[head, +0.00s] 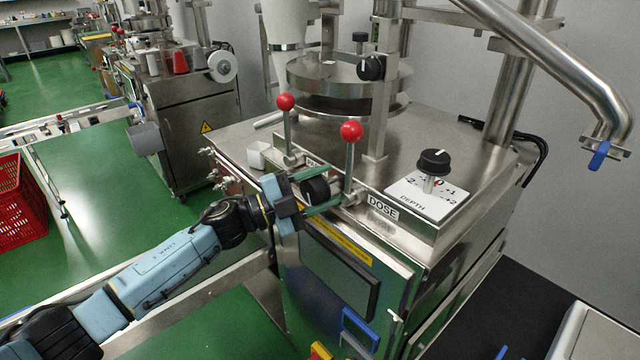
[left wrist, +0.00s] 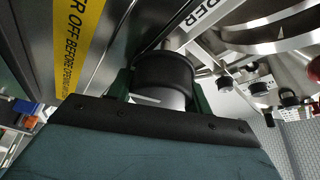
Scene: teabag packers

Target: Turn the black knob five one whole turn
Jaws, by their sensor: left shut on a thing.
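My left gripper (head: 326,195) reaches the front of the steel machine (head: 400,215) from the left. Its green fingers are shut on a black knob (head: 316,190), one on each side. In the left wrist view the same round black knob (left wrist: 165,72) sits between the fingers, with a white line on its face partly hidden by the gripper body. Another black knob (head: 433,160) stands on the white DEPTH plate, and one more black knob (head: 371,67) is on the steel post. I cannot read any number on the held knob. My right gripper is not in view.
Two red-ball levers (head: 351,132) rise close behind the held knob. A dark screen panel (head: 340,270) lies below my gripper. A blue-handled pipe (head: 600,155) hangs at the right. A red crate (head: 22,200) stands on the green floor at the left.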

